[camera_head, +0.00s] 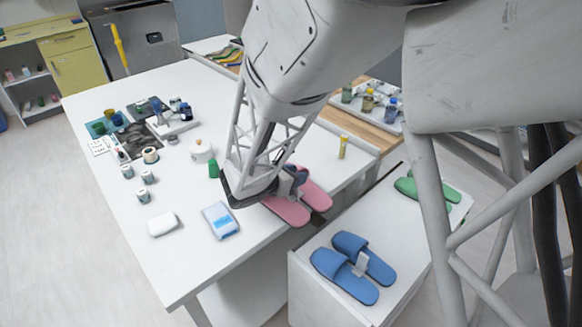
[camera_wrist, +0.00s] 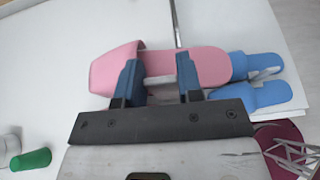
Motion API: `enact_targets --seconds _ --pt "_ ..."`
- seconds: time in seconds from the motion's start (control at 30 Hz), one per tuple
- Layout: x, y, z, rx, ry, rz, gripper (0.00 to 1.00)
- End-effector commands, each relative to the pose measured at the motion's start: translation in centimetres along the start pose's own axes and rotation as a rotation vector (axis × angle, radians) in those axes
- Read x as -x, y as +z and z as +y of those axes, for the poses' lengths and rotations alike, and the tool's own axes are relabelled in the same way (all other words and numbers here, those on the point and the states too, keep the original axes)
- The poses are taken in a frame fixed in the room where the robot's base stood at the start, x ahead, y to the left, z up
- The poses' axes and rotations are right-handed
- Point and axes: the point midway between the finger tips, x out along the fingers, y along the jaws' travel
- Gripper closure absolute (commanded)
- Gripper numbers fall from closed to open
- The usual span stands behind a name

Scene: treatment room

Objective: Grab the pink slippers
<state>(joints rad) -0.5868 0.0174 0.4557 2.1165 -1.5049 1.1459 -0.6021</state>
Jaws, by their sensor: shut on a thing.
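The pink slippers (camera_head: 284,210) show under my wrist in the head view, by the right edge of the large white table (camera_head: 180,270). My gripper (camera_head: 297,190) is shut on them; the arm hides part of them. In the wrist view, the pink slippers (camera_wrist: 212,66) lie across between the two blue fingers of my gripper (camera_wrist: 160,72). There they span the gap between the table and the white cabinet and overlap the blue slippers in the picture. I cannot tell how high they are above the surfaces.
Blue slippers (camera_head: 346,276) and green slippers (camera_head: 440,190) lie on the white cabinet (camera_head: 315,291) at right. A green-capped item (camera_wrist: 32,159), a blue-white packet (camera_head: 221,221), a white soap-like block (camera_head: 163,224) and a yellow bottle (camera_head: 343,147) are on the table nearby.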

Motion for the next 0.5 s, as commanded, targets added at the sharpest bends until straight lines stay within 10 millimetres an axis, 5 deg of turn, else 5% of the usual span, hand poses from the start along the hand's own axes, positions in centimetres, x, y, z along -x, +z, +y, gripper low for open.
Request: enact_targets --seconds 0.5 --pt "0.9 -0.2 -1.9 -0.001 0.0 0.0 1.0"
